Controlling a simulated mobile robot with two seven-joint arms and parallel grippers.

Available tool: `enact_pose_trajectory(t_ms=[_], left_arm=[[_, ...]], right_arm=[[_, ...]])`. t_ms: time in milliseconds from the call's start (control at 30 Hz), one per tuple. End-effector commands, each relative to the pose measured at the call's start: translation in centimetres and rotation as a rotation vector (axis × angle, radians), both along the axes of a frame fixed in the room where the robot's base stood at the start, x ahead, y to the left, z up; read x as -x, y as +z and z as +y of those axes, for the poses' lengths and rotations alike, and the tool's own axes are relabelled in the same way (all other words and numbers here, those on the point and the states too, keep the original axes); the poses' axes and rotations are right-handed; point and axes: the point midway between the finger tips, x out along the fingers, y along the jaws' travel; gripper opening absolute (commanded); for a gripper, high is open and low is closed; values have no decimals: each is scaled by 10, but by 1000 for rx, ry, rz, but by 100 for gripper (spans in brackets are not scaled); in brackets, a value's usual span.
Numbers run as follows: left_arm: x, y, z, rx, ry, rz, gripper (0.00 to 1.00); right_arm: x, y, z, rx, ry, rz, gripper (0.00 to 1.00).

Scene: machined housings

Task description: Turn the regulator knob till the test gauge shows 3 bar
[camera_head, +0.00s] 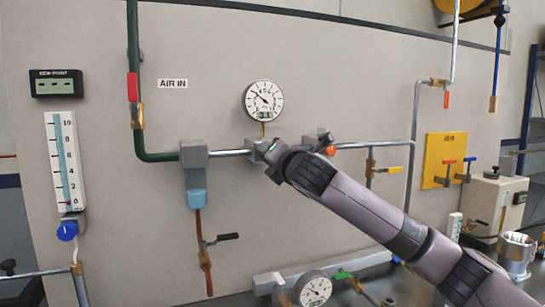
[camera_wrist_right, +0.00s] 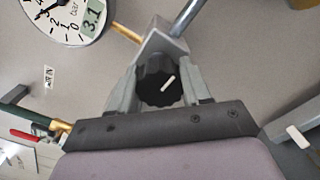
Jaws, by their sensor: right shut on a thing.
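The regulator knob (camera_wrist_right: 160,80) is black and ribbed with a white pointer line. It sits between the two fingers of my right gripper (camera_wrist_right: 158,88), which is shut on it. In the head view my right gripper (camera_head: 272,162) is at the regulator body (camera_head: 255,147) on the wall pipe and hides the knob. A round white gauge (camera_head: 264,100) stands just above the regulator. In the wrist view this gauge (camera_wrist_right: 68,12) is cut off at the top; its green display reads 3.1, with "bar" on the dial. My left gripper is not in view.
A filter with a blue bowl (camera_head: 197,198) hangs left of the regulator. A second round gauge (camera_head: 313,290) is low in front. A yellow panel (camera_head: 445,160) with red and blue valve handles is at the right. A flow tube (camera_head: 65,160) is at the left.

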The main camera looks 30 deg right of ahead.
Motion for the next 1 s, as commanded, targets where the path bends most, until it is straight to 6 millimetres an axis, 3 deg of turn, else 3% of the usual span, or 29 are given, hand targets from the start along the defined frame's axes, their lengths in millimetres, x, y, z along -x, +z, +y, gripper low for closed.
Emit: enact_pose_trajectory(t_ms=[67,100,167,567,1000], left_arm=[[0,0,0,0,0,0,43],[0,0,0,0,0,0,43],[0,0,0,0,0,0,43],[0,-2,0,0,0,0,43],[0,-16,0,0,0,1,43]], right_arm=[[1,5,-4,0,-9,-9,17],[1,5,-4,-1,-9,-9,57],[1,5,-4,-1,-8,-10,73],[5,2,0,-2,-2,-6,73],[56,2,11,0,-4,-7,73]])
